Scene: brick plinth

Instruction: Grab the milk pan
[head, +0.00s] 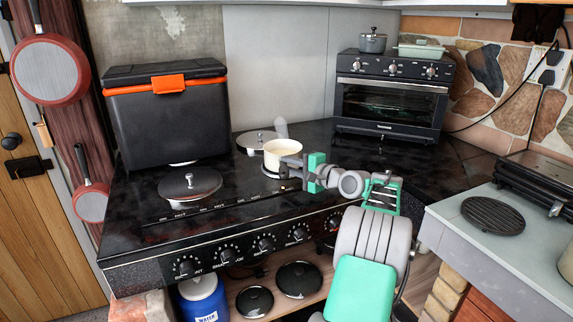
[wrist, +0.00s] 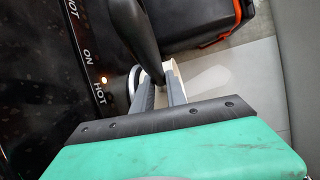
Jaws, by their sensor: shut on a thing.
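The milk pan (head: 282,150) is a small cream-coloured pan at the back of the black stove top, right of centre in the head view. My gripper (head: 288,170) is at the near right side of the pan. In the wrist view, my gripper (wrist: 159,90) is shut on the pan's black handle (wrist: 135,38), which runs between the two grey fingers. A cream edge of the pan (wrist: 180,82) shows just past the fingers. Most of the pan is hidden in that view. I cannot tell whether the pan touches the stove.
The black stove top (head: 235,215) carries a lidded hob (head: 190,184) and another round lid (head: 256,141). A black cooler box with an orange latch (head: 168,115) stands at the back left. A toaster oven (head: 392,95) stands at the back right. A counter (head: 480,245) is at right.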

